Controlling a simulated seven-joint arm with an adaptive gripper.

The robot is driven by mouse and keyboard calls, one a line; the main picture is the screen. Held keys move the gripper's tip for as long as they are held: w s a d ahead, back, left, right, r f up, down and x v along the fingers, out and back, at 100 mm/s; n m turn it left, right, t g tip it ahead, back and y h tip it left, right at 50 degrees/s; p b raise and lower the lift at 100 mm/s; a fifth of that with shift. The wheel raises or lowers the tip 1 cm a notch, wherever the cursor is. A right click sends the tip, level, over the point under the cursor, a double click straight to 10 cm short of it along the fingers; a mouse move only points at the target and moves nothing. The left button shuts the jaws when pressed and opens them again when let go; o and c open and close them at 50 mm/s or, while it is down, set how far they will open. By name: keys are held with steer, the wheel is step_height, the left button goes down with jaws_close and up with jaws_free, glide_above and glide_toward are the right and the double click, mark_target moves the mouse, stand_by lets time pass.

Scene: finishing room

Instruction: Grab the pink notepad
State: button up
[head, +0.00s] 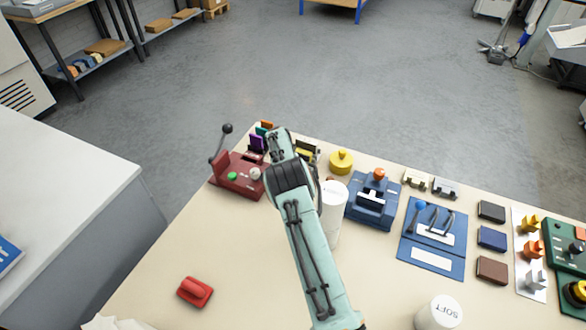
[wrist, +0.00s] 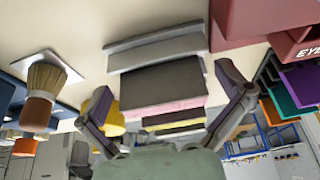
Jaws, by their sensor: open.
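The pink notepad (wrist: 162,108) shows in the wrist view as a thin pink edge. It lies against a dark block (wrist: 160,84), in a layered group with yellow and dark strips (wrist: 173,122) and a grey stepped piece (wrist: 155,48). My gripper (wrist: 163,85) is open, with one finger on each side of this group; I cannot tell whether either finger touches it. In the head view my arm hides the pink notepad and most of my gripper. A yellow and dark item (head: 306,152) shows just right of my arm's end.
A dark red lever device (head: 238,180) with purple, teal and orange cards (head: 258,142) stands left of my arm's end. A white cylinder (head: 333,205), yellow knob (head: 341,160) and blue device (head: 372,208) stand to its right. A brush (wrist: 42,88) shows in the wrist view.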

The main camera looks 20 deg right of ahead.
steer(key=c, duration=1.1)
steer(key=shift+r, duration=0.1)
